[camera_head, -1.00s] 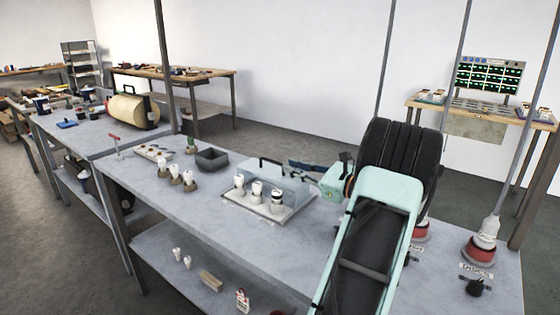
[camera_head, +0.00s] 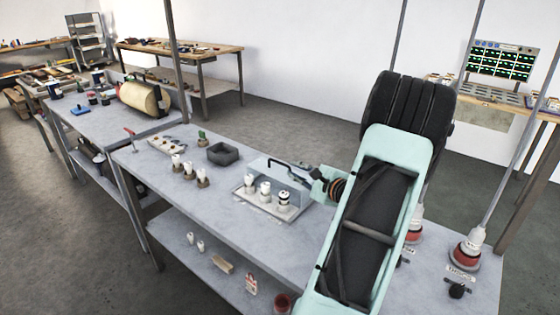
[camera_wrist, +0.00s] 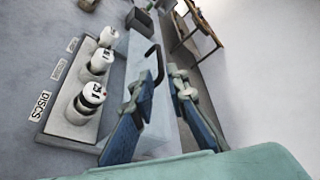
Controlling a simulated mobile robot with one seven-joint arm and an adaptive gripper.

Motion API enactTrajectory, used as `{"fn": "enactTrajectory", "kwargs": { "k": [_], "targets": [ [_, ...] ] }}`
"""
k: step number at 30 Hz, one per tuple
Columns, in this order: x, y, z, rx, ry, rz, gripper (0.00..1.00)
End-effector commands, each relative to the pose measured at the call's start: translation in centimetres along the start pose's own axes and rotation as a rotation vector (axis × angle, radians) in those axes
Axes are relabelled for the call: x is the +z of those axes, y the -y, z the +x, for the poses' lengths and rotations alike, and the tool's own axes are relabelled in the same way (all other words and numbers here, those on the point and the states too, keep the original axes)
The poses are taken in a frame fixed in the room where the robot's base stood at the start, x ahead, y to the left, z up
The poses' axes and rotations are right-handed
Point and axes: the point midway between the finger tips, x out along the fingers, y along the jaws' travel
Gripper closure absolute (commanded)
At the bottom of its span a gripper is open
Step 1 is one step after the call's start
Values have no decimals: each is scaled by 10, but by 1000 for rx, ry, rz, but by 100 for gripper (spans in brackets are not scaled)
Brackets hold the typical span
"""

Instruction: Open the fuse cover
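The fuse cover is a clear box (camera_head: 262,168) over a pale tray (camera_head: 266,212) on the grey bench. Several white fuses (camera_head: 265,188) stand in a row on the tray. A black bar handle (camera_head: 283,163) is at the cover's top. In the wrist view the handle (camera_wrist: 157,58) reaches down to the tip of the left finger. My gripper (camera_wrist: 166,84) has two blue fingers, spread apart with a clear gap. The handle's near end is beside the left fingertip; I cannot tell whether they touch. In the head view the gripper (camera_head: 312,176) is small and partly hidden by my arm.
A dark open box (camera_head: 223,154) and fuses on round bases (camera_head: 189,170) stand left of the tray. Red-based posts (camera_head: 467,252) stand at the right. A lower shelf (camera_head: 205,255) holds small items. Bare bench lies in front of the tray.

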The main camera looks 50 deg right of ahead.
Motion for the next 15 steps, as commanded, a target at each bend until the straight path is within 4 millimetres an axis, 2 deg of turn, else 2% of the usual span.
{"fn": "enactTrajectory", "kwargs": {
  "k": [9, 15],
  "targets": [
    [2, 0, 61, 1, 5, 2, 86],
    [1, 0, 85, 0, 3, 1, 86]
  ]
}}
